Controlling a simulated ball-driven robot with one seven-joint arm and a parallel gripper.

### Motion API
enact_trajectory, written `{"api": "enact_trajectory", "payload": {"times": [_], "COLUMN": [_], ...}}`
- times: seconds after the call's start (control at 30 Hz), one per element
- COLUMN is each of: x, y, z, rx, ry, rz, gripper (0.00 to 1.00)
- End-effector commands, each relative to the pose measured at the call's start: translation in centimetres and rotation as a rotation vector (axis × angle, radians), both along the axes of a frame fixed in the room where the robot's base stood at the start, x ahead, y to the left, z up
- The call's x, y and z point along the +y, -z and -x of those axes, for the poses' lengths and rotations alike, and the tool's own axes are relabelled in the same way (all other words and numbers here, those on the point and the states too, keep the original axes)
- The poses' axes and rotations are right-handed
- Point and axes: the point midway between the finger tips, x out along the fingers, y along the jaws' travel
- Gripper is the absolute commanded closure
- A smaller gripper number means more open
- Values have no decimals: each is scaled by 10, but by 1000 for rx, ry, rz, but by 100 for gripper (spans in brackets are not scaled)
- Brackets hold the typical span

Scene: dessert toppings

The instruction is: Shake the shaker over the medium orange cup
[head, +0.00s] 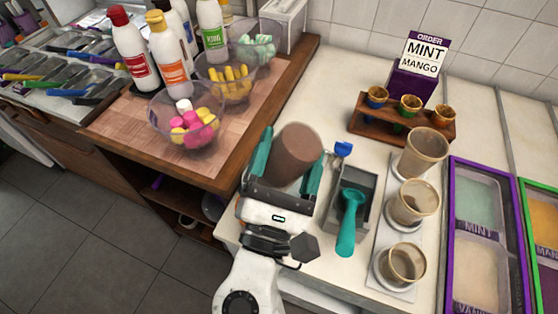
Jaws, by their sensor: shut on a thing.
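A brown cylinder, apparently the shaker (297,153), is held between the teal fingers of my gripper (288,162), which is shut on it. It is tilted, with its round end facing the camera. Three translucent tan-orange cups stand in a row on a pale strip to the right. The middle one, of medium size (413,204), is right of my gripper and apart from the shaker. The largest cup (423,152) is behind it and the smallest cup (405,263) is in front.
A grey holder (364,180) with a teal scoop (351,217) stands between my gripper and the cups. A wooden cone rack (385,127) and an order sign (425,53) are behind. Ice cream tubs (480,205) are at right; candy bowls (212,145) and bottles are at left.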

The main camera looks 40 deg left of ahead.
Motion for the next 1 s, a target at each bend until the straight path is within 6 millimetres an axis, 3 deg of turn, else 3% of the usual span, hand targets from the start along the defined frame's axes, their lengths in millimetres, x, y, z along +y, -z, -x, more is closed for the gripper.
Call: {"api": "enact_trajectory", "payload": {"times": [1.0], "x": [0], "y": [-69], "z": [0], "rx": [-1], "ry": [1], "rz": [-2], "gripper": [67]}}
